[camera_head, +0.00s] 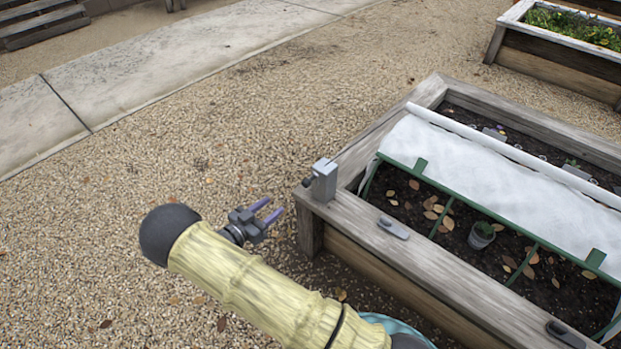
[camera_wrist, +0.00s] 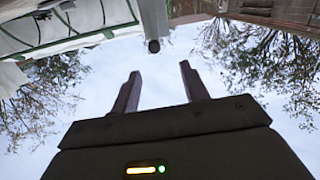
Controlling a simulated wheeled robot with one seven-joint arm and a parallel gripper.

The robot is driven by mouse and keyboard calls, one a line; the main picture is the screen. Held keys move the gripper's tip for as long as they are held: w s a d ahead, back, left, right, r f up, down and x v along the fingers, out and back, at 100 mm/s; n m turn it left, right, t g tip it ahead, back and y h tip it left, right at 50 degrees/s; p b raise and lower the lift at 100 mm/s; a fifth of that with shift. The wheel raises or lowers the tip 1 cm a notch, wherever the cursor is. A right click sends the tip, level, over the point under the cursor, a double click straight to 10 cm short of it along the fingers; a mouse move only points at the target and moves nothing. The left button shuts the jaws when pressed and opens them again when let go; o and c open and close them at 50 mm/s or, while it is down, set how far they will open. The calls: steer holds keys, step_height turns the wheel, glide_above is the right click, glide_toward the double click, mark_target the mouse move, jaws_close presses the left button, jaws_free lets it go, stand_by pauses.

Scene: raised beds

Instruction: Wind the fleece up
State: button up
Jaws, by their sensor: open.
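The white fleece (camera_head: 490,170) lies over the green frame of the near raised bed, leaving the bed's near strip uncovered. A white rolled edge or tube (camera_head: 510,150) runs along its far side. The fleece also shows at the top left of the wrist view (camera_wrist: 75,42). A grey block (camera_head: 325,180) with a dark knob (camera_head: 307,182) stands on the bed's left corner; the knob also shows in the wrist view (camera_wrist: 153,46), between and beyond my fingers. My gripper (camera_head: 273,208) is open and empty, left of the block and apart from it. Its fingers show in the wrist view (camera_wrist: 160,72).
The wooden rim (camera_head: 365,245) carries a grey latch-like piece (camera_head: 393,228) and a dark one (camera_head: 565,335). A small pot (camera_head: 481,236) and dry leaves lie on the soil. Another planted bed (camera_head: 560,60) stands at the back right. Gravel (camera_head: 200,150) on the left is open.

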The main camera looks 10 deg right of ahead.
mark_target(311, 179)
steer(key=shift+s+a+f+h, duration=0.1)
steer(key=shift+s+a+h, duration=0.05)
steer(key=shift+s+h, duration=0.4)
steer(key=b+x, duration=0.3)
steer(key=x, duration=1.4)
steer(key=shift+d+f, duration=0.2)
steer(key=shift+d, duration=0.05)
steer(key=c, duration=1)
